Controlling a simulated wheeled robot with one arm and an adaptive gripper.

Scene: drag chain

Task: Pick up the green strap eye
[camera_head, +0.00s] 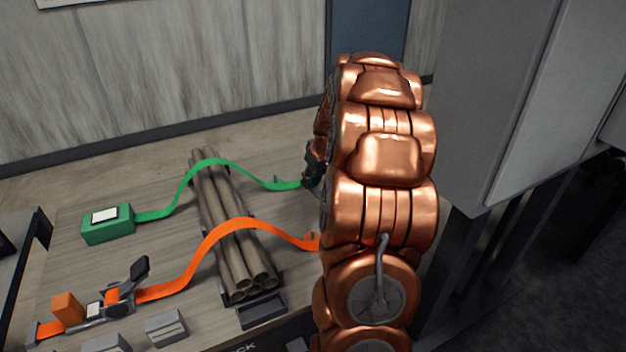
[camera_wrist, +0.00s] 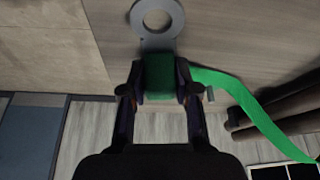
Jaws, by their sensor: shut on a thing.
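The green strap (camera_head: 213,163) runs from the green box (camera_head: 108,224) over a bundle of pipes to my gripper (camera_head: 312,168), which is largely hidden behind my copper arm. In the wrist view my gripper (camera_wrist: 160,88) is shut on the green strap eye (camera_wrist: 160,72), a green block between the two dark fingertips. A grey ring with a round hole (camera_wrist: 157,17) shows just beyond the block; I cannot tell whether it is joined to it. The green strap trails off to the right in that view.
The brown pipes (camera_head: 232,225) lie on a rack in the middle of the wooden table (camera_head: 165,260). An orange strap (camera_head: 205,250) with a ratchet (camera_head: 120,290) crosses them nearer the front. A grey panel (camera_head: 530,100) stands to the right of my arm.

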